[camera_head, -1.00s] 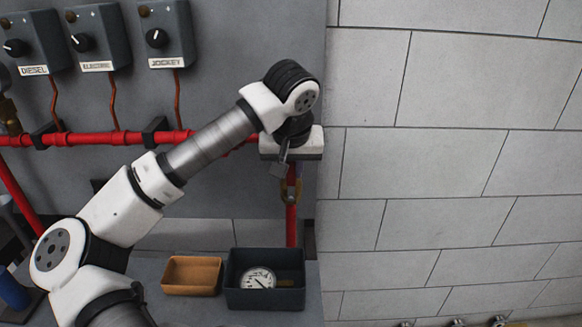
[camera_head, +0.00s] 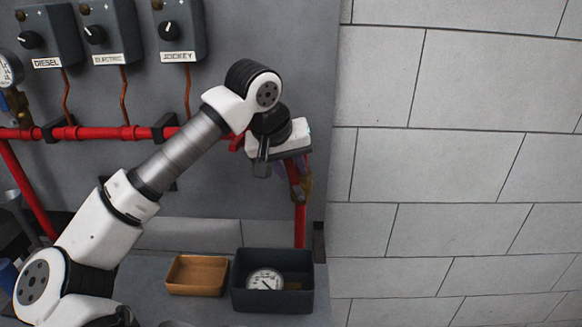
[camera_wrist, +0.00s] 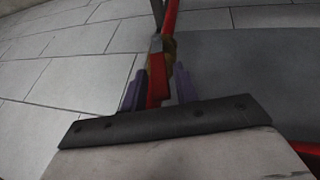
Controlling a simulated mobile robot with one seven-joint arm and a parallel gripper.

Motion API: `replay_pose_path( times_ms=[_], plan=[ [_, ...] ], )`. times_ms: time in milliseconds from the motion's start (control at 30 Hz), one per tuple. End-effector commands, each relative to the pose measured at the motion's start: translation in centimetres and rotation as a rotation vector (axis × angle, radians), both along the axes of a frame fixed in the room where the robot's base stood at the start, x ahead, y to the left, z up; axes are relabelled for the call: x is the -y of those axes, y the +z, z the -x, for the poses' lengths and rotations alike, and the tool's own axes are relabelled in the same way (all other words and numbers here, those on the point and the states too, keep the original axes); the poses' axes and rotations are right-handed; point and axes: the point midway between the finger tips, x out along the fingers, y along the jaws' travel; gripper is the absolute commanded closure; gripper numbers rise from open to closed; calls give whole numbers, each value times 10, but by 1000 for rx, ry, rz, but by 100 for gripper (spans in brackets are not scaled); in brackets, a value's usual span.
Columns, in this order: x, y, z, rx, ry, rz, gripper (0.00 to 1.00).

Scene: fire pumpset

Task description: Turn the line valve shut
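The line valve has a brass body (camera_head: 304,184) on the red vertical pipe at the right edge of the grey panel. In the wrist view its red lever (camera_wrist: 157,85) runs between my gripper's two purple fingers, with some brass (camera_wrist: 167,50) beyond it. My gripper (camera_wrist: 159,88) has its fingers apart, one on each side of the lever, with what looks like a narrow gap on each side. Contact is hard to judge. In the head view my wrist covers the lever and most of the fingers.
An orange tray (camera_head: 197,276) and a dark bin (camera_head: 272,307) holding a gauge (camera_head: 265,280) stand on the ledge below. A red horizontal pipe (camera_head: 95,133) runs behind my arm, under several control boxes (camera_head: 180,30). The block wall (camera_head: 450,160) at right is clear.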

Motion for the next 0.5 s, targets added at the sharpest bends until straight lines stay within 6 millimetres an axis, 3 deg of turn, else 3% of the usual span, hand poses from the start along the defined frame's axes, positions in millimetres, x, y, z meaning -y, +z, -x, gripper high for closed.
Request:
replay_pose_path(
  times_ms=[367, 500],
  plan=[
    [-1, 2, 1, 1, 1, -1, 61],
    [-4, 14, 5, 3, 2, -2, 61]
  ],
)
